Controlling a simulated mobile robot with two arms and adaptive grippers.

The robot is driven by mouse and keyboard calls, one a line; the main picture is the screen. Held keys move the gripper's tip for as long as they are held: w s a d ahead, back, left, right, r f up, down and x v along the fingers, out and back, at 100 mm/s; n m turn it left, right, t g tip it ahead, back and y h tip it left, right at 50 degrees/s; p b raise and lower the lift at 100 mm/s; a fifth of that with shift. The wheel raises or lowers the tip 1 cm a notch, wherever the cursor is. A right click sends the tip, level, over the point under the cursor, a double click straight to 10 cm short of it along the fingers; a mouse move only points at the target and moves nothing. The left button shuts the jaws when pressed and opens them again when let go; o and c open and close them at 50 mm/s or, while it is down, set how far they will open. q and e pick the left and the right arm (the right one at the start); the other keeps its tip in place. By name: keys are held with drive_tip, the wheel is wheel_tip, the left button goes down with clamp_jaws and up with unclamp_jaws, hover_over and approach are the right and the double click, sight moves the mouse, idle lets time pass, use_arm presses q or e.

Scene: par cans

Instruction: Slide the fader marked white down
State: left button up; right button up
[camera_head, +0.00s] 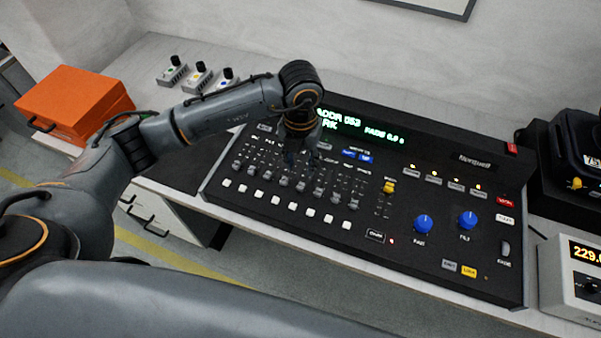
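The black lighting console (450,215) lies on the white table, angled across the middle. A row of grey fader knobs (268,175) runs across its left part, with white buttons (275,200) below them. The small labels over the faders are too small to read, so I cannot tell which is marked white. My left gripper (301,162) points down over the middle of the fader row and hides part of it and some labels. Its dark fingers blend with the console; I cannot tell their opening or whether they touch a knob. My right gripper is not in view.
A yellow-capped fader (389,187) and blue knobs (423,223) are right of the row. The lit display (360,128) is behind my gripper. An orange case (75,100) and small switch boxes (200,77) stand at left; a grey meter (572,275) stands at right.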

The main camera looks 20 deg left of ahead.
use_arm(q)
wheel_tip(320, 180, up, 3)
drive_tip(key=shift+f, duration=0.2)
idle(1.4)
